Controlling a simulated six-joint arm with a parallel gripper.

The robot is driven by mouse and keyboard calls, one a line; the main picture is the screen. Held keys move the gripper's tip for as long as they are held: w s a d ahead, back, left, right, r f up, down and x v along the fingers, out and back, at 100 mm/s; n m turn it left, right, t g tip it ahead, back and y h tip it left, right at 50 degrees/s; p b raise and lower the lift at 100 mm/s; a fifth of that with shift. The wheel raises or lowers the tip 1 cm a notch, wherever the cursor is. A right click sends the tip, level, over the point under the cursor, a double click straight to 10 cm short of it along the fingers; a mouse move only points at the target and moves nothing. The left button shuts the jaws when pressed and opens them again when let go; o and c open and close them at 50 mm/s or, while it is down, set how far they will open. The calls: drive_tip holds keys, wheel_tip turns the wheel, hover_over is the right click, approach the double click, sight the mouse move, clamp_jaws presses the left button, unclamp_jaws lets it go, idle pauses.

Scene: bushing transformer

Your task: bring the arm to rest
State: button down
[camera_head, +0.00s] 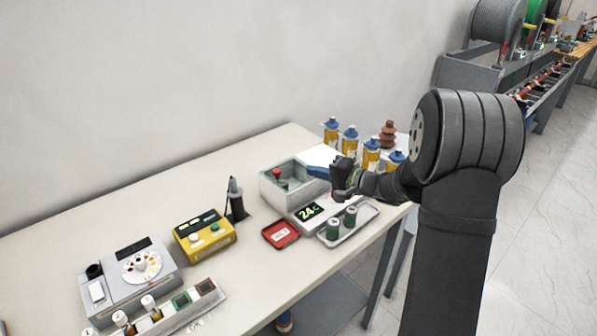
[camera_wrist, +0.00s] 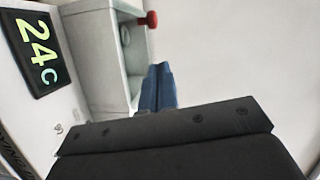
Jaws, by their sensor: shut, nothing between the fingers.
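My gripper (camera_wrist: 160,88) shows in the wrist view with its two blue fingers pressed together, shut and empty. In the head view my gripper (camera_head: 318,171) is over the right side of a grey open-topped box unit, its fingers pointing left. The box unit (camera_head: 287,201) has a red knob (camera_head: 277,172) and a display (camera_head: 309,211) reading 24 C. In the wrist view the box (camera_wrist: 88,50), the red knob (camera_wrist: 151,19) and the display (camera_wrist: 37,50) lie to the left of and beyond the fingers. Whether the fingers touch the box is unclear.
Several blue-capped bottles (camera_head: 349,139) and a brown ribbed bushing (camera_head: 387,134) stand behind my gripper. A tray (camera_head: 364,219) with two green cylinders (camera_head: 350,216) and a red tray (camera_head: 281,234) lie in front. A yellow meter (camera_head: 205,236) stands left. The table's back left (camera_head: 130,205) is clear.

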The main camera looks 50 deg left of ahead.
sight(294, 179)
drive_tip(key=f+v, duration=0.1)
drive_tip(key=v, duration=0.5)
drive_tip(key=shift+r, duration=0.4)
drive_tip(key=x, duration=0.8)
drive_tip(key=shift+a, duration=0.1)
drive_tip(key=s+a, duration=0.1)
drive_tip(key=s, duration=0.1)
drive_tip(key=s+a+f, duration=0.1)
drive_tip(key=s+a, duration=0.1)
drive_tip(key=shift+a, duration=0.15)
drive_tip(key=shift+w+a, duration=0.1)
drive_tip(key=shift+w, duration=0.55)
drive_tip(key=shift+w+r, duration=0.1)
